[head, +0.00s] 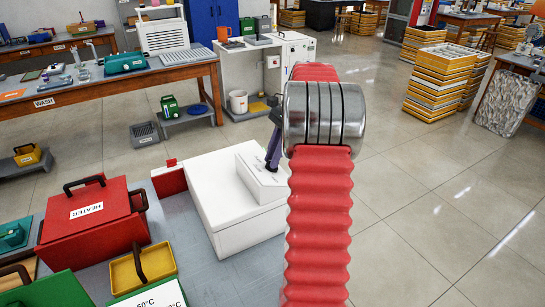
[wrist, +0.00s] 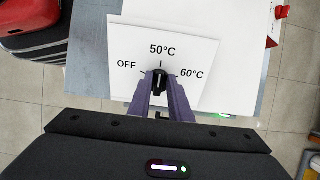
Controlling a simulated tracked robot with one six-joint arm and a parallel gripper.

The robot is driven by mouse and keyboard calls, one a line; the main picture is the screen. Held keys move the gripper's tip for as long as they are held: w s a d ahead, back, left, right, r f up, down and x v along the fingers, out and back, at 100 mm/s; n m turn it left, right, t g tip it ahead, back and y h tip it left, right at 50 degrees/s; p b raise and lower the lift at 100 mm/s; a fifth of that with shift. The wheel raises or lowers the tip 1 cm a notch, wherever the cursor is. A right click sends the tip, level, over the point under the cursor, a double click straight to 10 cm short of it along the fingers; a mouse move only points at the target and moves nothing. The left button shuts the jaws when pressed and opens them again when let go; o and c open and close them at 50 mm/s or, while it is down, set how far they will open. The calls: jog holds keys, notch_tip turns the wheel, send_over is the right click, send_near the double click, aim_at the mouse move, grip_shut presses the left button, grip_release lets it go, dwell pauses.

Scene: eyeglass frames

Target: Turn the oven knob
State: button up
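The black oven knob (wrist: 160,80) sits on a white dial panel (wrist: 205,60) marked OFF, 50°C and 60°C. Its pointer faces up, toward the 50°C mark. My gripper (wrist: 161,86) has its purple fingers on both sides of the knob, closed against it as far as I can see. In the head view the white oven (head: 225,205) stands on a grey bench, and my gripper (head: 272,164) reaches down to its sloped panel (head: 258,182). The knob is hidden there by the fingers and arm.
A red heater box (head: 90,225) stands left of the oven, with a yellow tray (head: 143,270) in front of it. A small red and white block (head: 168,180) is at the oven's back left. Open tiled floor (head: 430,220) lies to the right.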

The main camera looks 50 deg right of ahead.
grip_shut()
jog(key=shift+n, duration=0.4)
jog(key=n, duration=0.5)
jog(key=shift+s+r, duration=0.1)
jog(key=shift+s, duration=0.15)
jog(key=n, duration=0.4)
jog(key=shift+s+d+t, duration=0.15)
jog(key=shift+s+t, duration=0.05)
jog(key=shift+t, duration=0.2)
jog(key=shift+s+d+n, duration=0.1)
jog(key=shift+d+n, duration=0.05)
jog(key=shift+n, duration=1.95)
jog(key=shift+o, duration=1.7)
grip_release()
jog(key=shift+s+f, duration=0.1)
jog(key=shift+f, duration=0.15)
